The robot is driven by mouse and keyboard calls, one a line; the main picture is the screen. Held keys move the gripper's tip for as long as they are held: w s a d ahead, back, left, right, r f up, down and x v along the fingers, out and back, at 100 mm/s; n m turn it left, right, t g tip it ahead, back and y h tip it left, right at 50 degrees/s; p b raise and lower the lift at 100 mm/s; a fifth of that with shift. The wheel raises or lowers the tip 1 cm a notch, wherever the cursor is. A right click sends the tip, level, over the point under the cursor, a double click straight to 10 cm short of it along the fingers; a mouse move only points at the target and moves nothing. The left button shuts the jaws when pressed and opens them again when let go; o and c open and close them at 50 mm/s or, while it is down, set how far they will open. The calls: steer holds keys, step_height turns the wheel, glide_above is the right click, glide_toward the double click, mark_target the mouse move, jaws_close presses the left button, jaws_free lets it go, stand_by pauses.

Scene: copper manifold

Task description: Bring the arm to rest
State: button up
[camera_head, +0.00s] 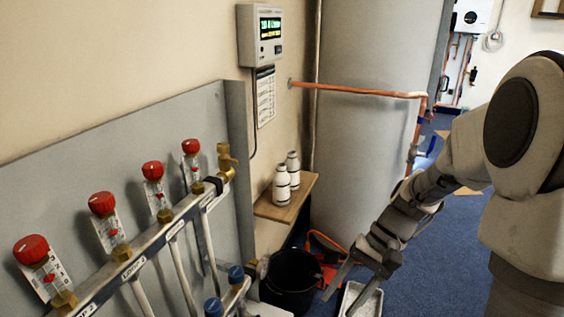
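My arm comes in from the right side of the head view, bent at the elbow, with the forearm slanting down to the left. My gripper (341,302) hangs at the lower middle of the view and points down and left. Its two dark fingers are apart, and I see nothing between them. It is in front of the grey cylinder and appears above the floor; the exact gap is unclear. A pale tray (375,305) shows just behind and right of the fingers, cut by the lower edge.
The manifold rail (128,268) with several red-capped flow meters fills the left. A wooden shelf (297,203) holds two white bottles (282,188). A black bucket (289,280) stands left of my gripper. A copper pipe (365,91) runs beside the grey cylinder (362,150). Blue carpet (430,275) is clear below my forearm.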

steer(key=s+d+r+n+t+h, duration=0.1)
steer(key=s+r+n+t+h, duration=0.15)
steer(key=s+r+t, duration=0.35)
steer(key=s+d+r+n+t+h, duration=0.1)
steer(key=s+r+n+t+h, duration=0.2)
steer(key=r, duration=0.5)
step_height(320, 180, up, 25)
steer(key=p, duration=2.4)
steer(key=shift+s+d+f+m+h, duration=0.15)
steer(key=shift+f+m+h, duration=0.05)
steer(key=shift+m+h, duration=0.2)
